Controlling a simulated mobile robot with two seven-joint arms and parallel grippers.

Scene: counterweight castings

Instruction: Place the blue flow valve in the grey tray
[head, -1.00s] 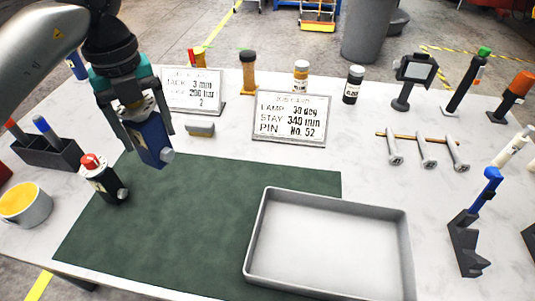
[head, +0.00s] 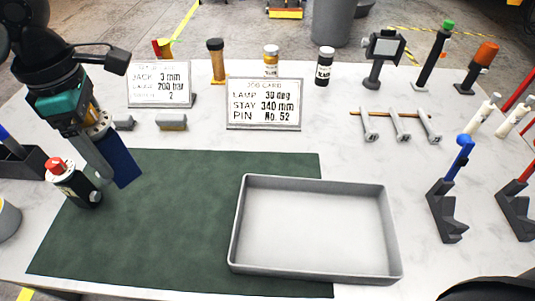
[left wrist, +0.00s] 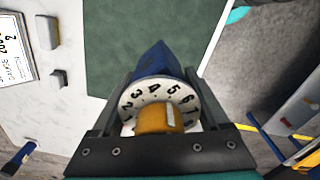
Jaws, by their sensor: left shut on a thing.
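The blue flow valve (head: 121,164) is a blue block held over the left part of the dark green mat. In the left wrist view the blue valve (left wrist: 153,60) shows a white numbered dial and an ochre knob between the fingers. My left gripper (head: 104,160) is shut on it, pointing down; whether the valve touches the mat is hard to tell. The grey tray (head: 236,222) is a shallow, empty rectangular tray at the right, partly over the mat, clear of the valve.
A red-capped dark device (head: 75,185) stands close left of the valve. Behind are two printed cards (head: 263,103), small grey blocks (head: 171,122) and bottles. Bolts (head: 400,126) and blue-handled clamp-like fixture (head: 447,205) stand right. The mat (head: 180,235) between valve and tray is clear.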

